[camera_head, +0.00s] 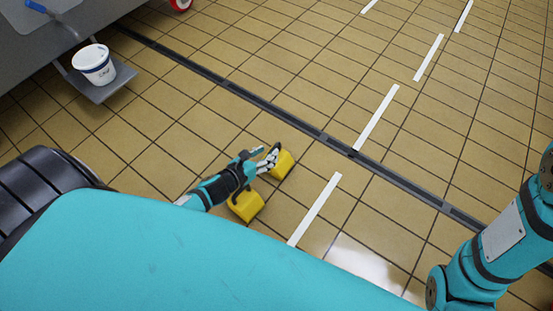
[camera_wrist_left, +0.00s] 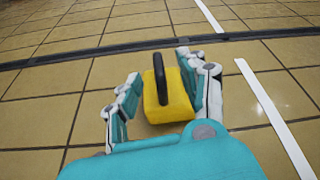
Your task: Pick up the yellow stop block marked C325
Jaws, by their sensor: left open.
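Two yellow blocks lie on the tiled floor in the head view. The farther yellow block (camera_head: 284,166) is at my left gripper (camera_head: 269,159). The nearer yellow block (camera_head: 245,207) sits below my left wrist, partly covered by the arm. In the left wrist view one yellow block (camera_wrist_left: 172,103) with a black arched handle (camera_wrist_left: 160,78) stands between the spread fingers of my left gripper (camera_wrist_left: 158,82). The fingers are open on either side of it. I cannot read any marking such as C325 on either block. My right gripper is outside the views.
A dark drain channel (camera_head: 240,92) crosses the floor beyond the blocks. White dashes (camera_head: 316,208) mark the tiles to the right. A white bucket (camera_head: 94,64) stands on a grey plate (camera_head: 105,90) at the upper left. Floor right of the blocks is clear.

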